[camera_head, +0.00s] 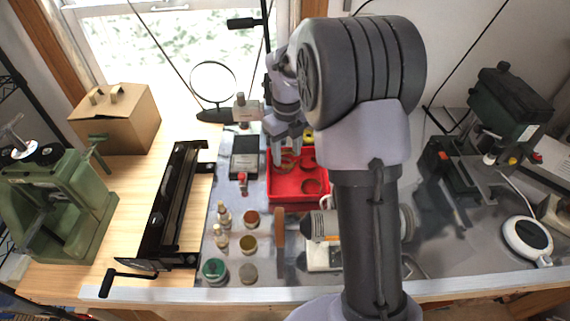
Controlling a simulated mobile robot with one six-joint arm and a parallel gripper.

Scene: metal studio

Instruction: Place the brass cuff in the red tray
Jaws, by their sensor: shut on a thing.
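The red tray (282,187) lies on the bench in the middle of the picture, partly hidden on its right by my arm. My gripper (287,154) points down over the tray's left part. It is shut on the brass cuff (288,167), a small brownish ring at the fingertips. I cannot tell whether the cuff touches the tray floor or is just above it. Other ring-like pieces, one at the back (308,164) and one near the front right (312,186), lie in the tray.
A black case (244,160) stands left of the tray. Several small jars (248,244) and bottles stand in front. A brown wooden-looking tool (280,240) and a grey cylindrical tool (322,226) lie nearer the front edge. A magnifier ring (213,64) stands behind.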

